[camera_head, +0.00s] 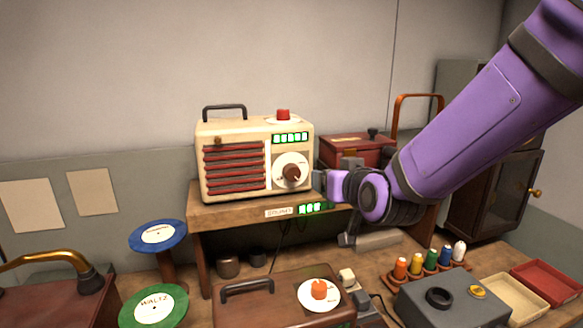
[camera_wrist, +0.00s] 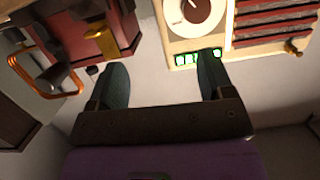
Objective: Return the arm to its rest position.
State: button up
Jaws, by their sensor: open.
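My purple arm (camera_head: 470,115) reaches in from the upper right in the head view. My gripper (camera_wrist: 162,78) is open, with its two dark fingers apart and nothing held between them. In the head view it is by the right side of the cream radio (camera_head: 255,157), partly hidden by my wrist. In the wrist view the radio (camera_wrist: 190,28) appears upside down. The right finger overlaps its green display in the picture; I cannot tell whether they touch.
The radio stands on a wooden shelf (camera_head: 240,214), with a red box (camera_head: 350,147) to its right. Below are a brown case (camera_head: 255,308), a spool rack (camera_head: 428,275), a grey box (camera_head: 460,303) and a red tray (camera_head: 548,284). A glass cabinet (camera_head: 508,190) stands at right.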

jog(key=s+d+r+m+g+h, duration=0.1)
jog(key=s+d+g, duration=0.3)
jog(key=s+d, duration=0.6)
jog(key=s+d+r+m+g+h, duration=0.1)
jog(key=s+d+r+g+h, duration=0.2)
jog(key=s+d, duration=0.8)
jog(key=s+g, duration=0.2)
jog(key=s, duration=0.3)
jog(key=shift+r+m, duration=0.2)
jog(key=shift+m, duration=0.2)
jog(key=shift+a, duration=0.1)
dwell(0.3)
